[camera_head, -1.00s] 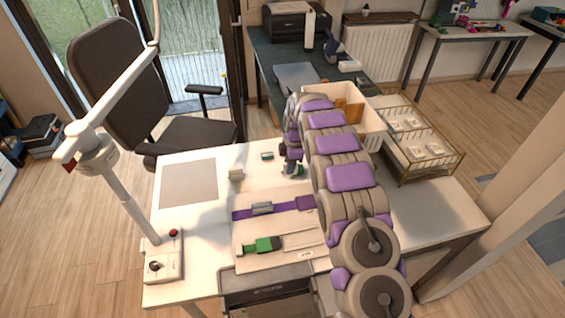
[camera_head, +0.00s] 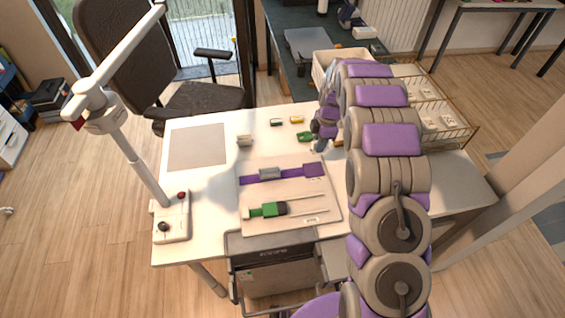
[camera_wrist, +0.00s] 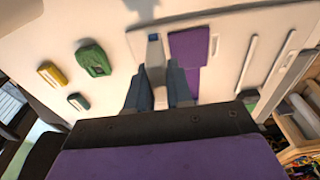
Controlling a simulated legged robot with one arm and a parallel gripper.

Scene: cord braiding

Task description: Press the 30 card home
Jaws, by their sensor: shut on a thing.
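My gripper (camera_head: 318,147) is low over the table, just beyond the purple block (camera_head: 314,170) at the right end of a purple strap. The purple block also shows in the wrist view (camera_wrist: 188,48), beside the grey piece. A grey buckle-like piece (camera_head: 270,173) sits on the strap. The held piece is hidden in the head view.
A pale board (camera_head: 290,193) carries the strap, a green-and-black piece (camera_head: 266,210) and thin white rods. Small green (camera_head: 305,137), yellow (camera_head: 296,119) and dark green (camera_head: 276,122) pieces lie beyond it. A lamp (camera_head: 150,180) stands left. A wire basket (camera_head: 452,142) stands right.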

